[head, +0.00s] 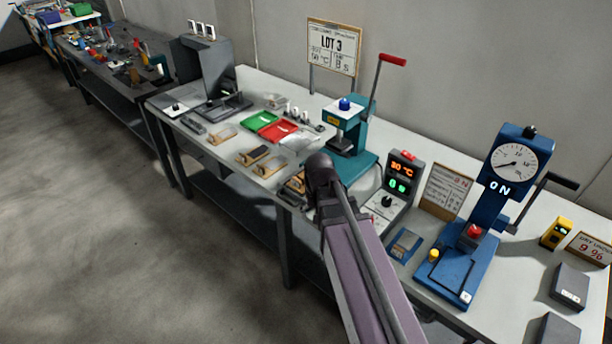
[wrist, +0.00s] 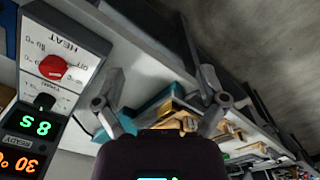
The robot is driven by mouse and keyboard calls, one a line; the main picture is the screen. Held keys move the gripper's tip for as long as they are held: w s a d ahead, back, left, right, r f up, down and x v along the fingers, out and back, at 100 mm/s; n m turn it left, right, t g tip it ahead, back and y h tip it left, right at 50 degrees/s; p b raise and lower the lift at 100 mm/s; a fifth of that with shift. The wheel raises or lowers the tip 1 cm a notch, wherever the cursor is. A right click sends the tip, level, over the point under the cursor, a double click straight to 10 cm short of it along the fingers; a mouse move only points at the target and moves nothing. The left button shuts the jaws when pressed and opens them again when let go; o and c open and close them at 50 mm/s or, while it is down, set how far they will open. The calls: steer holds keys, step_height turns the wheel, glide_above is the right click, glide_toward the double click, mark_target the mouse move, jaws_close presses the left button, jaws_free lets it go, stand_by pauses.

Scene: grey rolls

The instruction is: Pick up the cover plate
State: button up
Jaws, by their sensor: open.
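I cannot tell for sure which piece is the cover plate. A pale, clear-looking flat piece (head: 299,142) lies beside the red tray (head: 281,131) in the head view. Wooden holders (head: 252,156) with small parts lie in front of it. My gripper (wrist: 160,84) is open in the wrist view, with nothing seen between its fingers. Wooden pieces (wrist: 178,123) and a teal base show beyond and below the fingers there. In the head view my arm hides the gripper and part of the bench's front edge.
A teal press (head: 345,128) with a red lever stands behind the holders. A heat controller (head: 401,180) is right of my arm; it fills the wrist view's left side (wrist: 58,65). A blue gauge press (head: 478,225) stands farther right. A green tray (head: 260,121) is beside the red one.

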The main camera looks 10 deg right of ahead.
mark_target(301, 177)
steer(key=w+r+m+p, duration=0.3)
steer(key=w+r+m, duration=0.1)
steer(key=w, duration=0.7)
steer(key=w+r+m+p, duration=0.4)
steer(key=w, duration=0.7)
steer(key=shift+w+m, duration=0.3)
steer(key=shift+w, duration=0.1)
step_height(301, 177, down, 8)
steer(key=b, duration=0.8)
steer(key=shift+f, duration=0.25)
steer(key=shift+w+a+f+b, duration=0.1)
steer(key=shift+w+f+b, duration=0.05)
steer(key=shift+f+b, duration=1.2)
steer(key=shift+w+f+b, duration=0.1)
steer(key=shift+f+b, duration=1.15)
steer(key=shift+b, duration=0.2)
